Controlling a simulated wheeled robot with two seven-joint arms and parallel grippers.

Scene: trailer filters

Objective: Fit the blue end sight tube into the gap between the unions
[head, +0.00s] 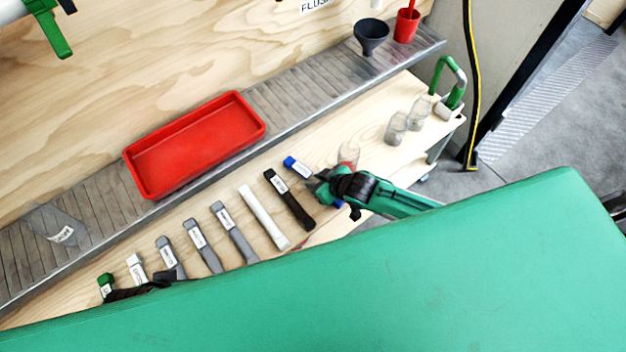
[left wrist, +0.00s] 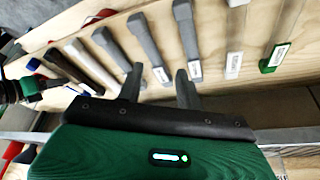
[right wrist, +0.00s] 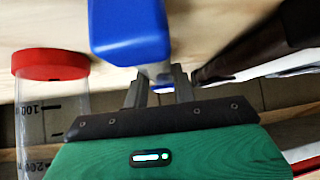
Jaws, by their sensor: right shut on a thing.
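The blue end sight tube (head: 298,167) lies along the row on the wooden bench, with its blue end toward the back. Another bit of blue shows beyond the gripper. My right gripper (head: 322,187) is shut on the tube's grey middle; the blue end fills the upper part of the right wrist view (right wrist: 130,30). Whether the tube touches the bench is unclear. My left gripper (left wrist: 160,85) is open and empty near the grey pieces; in the head view only a dark part shows at the lower left. I cannot make out the unions or their gap.
A dark piece (head: 289,199), a white piece (head: 263,217) and several grey ones lie left of the tube. A red-lidded jar (right wrist: 50,65) stands close beside it. A red tray (head: 195,145) sits behind. A green cover (head: 400,270) fills the front.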

